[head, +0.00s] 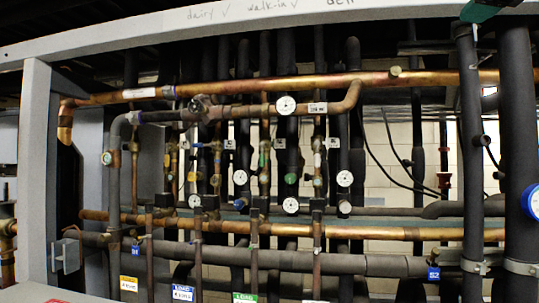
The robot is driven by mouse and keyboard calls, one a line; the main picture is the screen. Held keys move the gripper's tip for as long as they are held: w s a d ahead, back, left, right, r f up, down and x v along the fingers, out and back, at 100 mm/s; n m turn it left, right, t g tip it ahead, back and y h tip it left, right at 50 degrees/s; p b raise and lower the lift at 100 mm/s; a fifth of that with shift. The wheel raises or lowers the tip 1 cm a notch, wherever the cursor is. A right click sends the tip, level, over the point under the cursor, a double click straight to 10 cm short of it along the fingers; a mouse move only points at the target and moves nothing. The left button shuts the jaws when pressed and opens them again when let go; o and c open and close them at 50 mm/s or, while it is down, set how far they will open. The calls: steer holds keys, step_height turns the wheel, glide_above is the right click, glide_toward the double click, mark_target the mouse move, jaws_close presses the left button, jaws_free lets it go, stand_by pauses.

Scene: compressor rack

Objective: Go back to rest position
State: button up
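My gripper is not in view, and no part of my arm can be made out for sure. The compressor rack fills the head view. Its white frame beam (200,28) runs across the top with handwriting on it, and a white post (38,150) stands at the left. A thick copper pipe (260,88) crosses the upper part and another copper pipe (300,229) crosses lower down. Several round white gauges, such as one at the upper centre (285,105), sit among the pipes.
Thick black insulated pipes (517,130) stand close at the right, with a blue-rimmed gauge (533,201). A dark insulated pipe (300,261) runs low across. Blue, green and yellow tags hang at the bottom, including a green one (244,297). A pale block wall (400,150) lies behind.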

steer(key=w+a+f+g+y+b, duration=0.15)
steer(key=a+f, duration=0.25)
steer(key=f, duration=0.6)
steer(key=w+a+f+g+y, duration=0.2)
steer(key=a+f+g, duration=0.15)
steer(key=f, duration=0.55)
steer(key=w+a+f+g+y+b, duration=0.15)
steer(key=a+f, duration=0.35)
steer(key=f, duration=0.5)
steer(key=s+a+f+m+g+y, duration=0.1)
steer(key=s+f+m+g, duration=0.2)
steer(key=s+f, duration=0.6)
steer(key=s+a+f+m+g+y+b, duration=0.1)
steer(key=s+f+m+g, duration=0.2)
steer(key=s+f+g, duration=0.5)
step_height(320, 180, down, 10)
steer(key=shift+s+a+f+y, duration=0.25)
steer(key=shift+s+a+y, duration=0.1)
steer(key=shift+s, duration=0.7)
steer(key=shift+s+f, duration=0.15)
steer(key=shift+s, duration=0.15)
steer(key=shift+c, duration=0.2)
